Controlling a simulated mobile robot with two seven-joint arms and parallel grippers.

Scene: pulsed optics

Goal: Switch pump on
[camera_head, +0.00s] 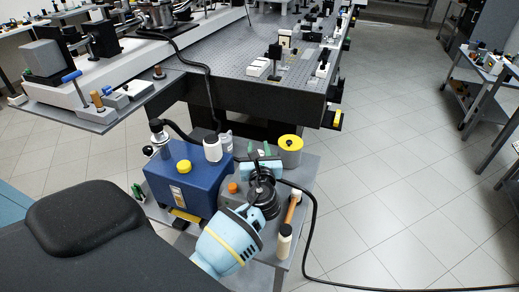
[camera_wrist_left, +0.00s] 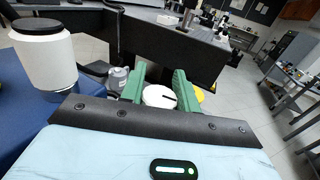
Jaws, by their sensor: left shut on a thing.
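The pump appears to be the blue box (camera_head: 180,190) with a yellow cap on top, standing on a small grey cart. Its blue top also shows at the left in the left wrist view (camera_wrist_left: 25,135). My left gripper (camera_head: 259,150) is just to the right of the pump, above the cart, with its green fingers pointing away. In the left wrist view the gripper (camera_wrist_left: 160,88) has a white round knob (camera_wrist_left: 159,97) with a dark line between its fingers, and is shut on it. What the knob is mounted on is hidden. My right gripper is not in view.
A yellow-topped can (camera_head: 290,144) stands just beyond the gripper. White-capped bottles (camera_head: 213,148) stand behind the pump. A black hose runs along the floor at right. The optical table (camera_head: 225,75) stands behind; the right floor is mostly clear.

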